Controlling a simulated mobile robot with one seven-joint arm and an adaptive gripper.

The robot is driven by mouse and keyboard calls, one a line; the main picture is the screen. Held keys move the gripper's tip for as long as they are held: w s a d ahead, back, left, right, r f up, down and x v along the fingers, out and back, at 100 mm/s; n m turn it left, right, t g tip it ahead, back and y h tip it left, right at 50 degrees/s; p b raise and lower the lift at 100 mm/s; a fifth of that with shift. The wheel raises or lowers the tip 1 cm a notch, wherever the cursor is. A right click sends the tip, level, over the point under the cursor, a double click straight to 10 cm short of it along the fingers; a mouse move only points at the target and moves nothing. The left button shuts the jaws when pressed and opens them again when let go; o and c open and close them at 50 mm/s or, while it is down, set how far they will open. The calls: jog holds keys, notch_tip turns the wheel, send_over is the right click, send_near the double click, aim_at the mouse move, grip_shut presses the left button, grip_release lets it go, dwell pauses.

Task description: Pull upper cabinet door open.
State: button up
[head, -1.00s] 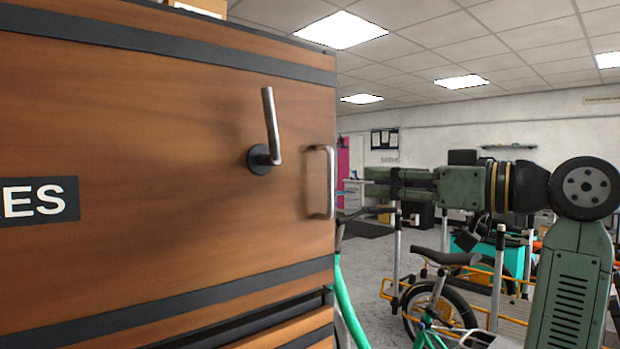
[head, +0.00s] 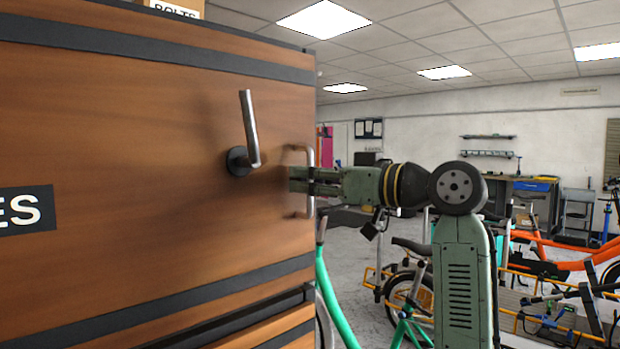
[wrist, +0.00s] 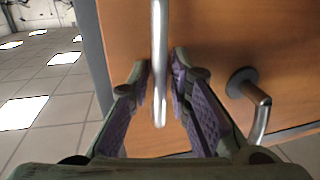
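The upper cabinet door (head: 120,160) is a brown wooden panel with dark bands along its top and bottom, and it looks shut. A steel bar handle (head: 311,180) stands upright near its right edge. A lever latch (head: 249,130) on a round black base sits left of it, its arm pointing up. My gripper (head: 292,180) is at the bar handle. In the wrist view, my gripper (wrist: 158,85) is open, and the bar handle (wrist: 159,55) runs between its two purple-padded fingers, with gaps on both sides. The lever latch also shows at right (wrist: 258,105).
A box labelled BOLTS (head: 176,8) stands on top of the cabinet. A green bike frame (head: 335,305) is close below the handle at the cabinet's right side. An orange bike (head: 570,258) and a workbench (head: 535,200) are farther right.

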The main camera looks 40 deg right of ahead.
jog(key=shift+c, duration=0.3)
grip_shut()
dwell(0.3)
